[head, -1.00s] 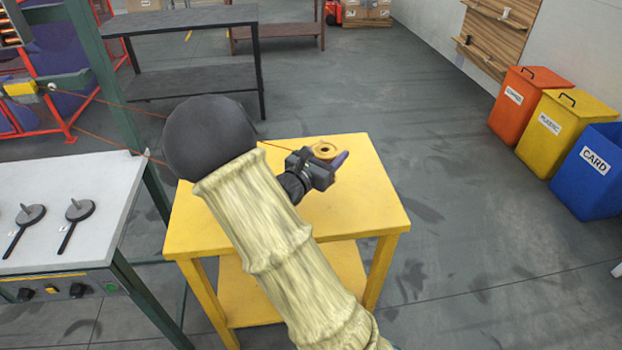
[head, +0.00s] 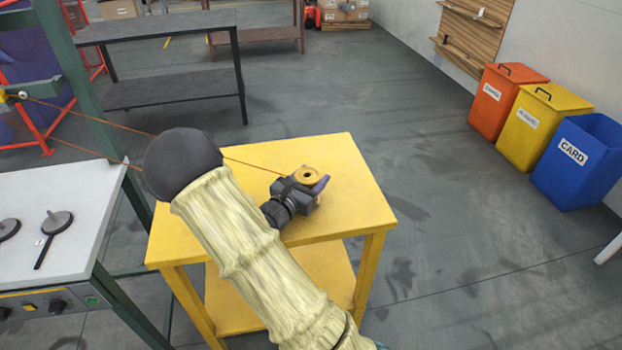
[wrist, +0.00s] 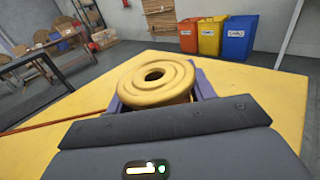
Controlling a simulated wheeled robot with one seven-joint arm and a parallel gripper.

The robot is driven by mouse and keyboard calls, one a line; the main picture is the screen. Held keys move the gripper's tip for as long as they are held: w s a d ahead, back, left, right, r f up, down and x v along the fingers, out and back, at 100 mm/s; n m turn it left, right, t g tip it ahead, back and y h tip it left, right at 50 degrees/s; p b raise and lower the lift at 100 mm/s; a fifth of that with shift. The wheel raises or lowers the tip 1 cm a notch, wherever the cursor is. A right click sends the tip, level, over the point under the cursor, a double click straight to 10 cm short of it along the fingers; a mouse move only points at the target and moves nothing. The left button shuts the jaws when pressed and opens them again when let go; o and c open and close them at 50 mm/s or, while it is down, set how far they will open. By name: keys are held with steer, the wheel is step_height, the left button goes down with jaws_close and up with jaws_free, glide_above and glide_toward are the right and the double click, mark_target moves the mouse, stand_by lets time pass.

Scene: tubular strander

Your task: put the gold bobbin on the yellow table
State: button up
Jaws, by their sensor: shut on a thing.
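The gold bobbin (head: 306,175) is a round spool with a dark centre hole. My gripper (head: 314,183) is shut on it, over the top of the yellow table (head: 345,205). In the wrist view the bobbin (wrist: 157,80) stands upright between the purple fingers, its flange facing up. The yellow tabletop (wrist: 265,90) spreads around and below it. The gripper body hides the bobbin's lower part, so I cannot tell whether it touches the table. A thin copper-coloured wire (head: 250,164) runs from the left toward the bobbin.
A white-topped bench with control knobs (head: 50,240) stands left of the table. A dark table (head: 165,60) is behind. Orange (head: 505,100), yellow (head: 540,125) and blue (head: 578,165) bins stand at the right. The tabletop around the bobbin is clear.

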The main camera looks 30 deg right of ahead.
steer(key=shift+f, duration=0.1)
steer(key=o, duration=1.5)
steer(key=shift+r, duration=0.2)
steer(key=v, duration=1.2)
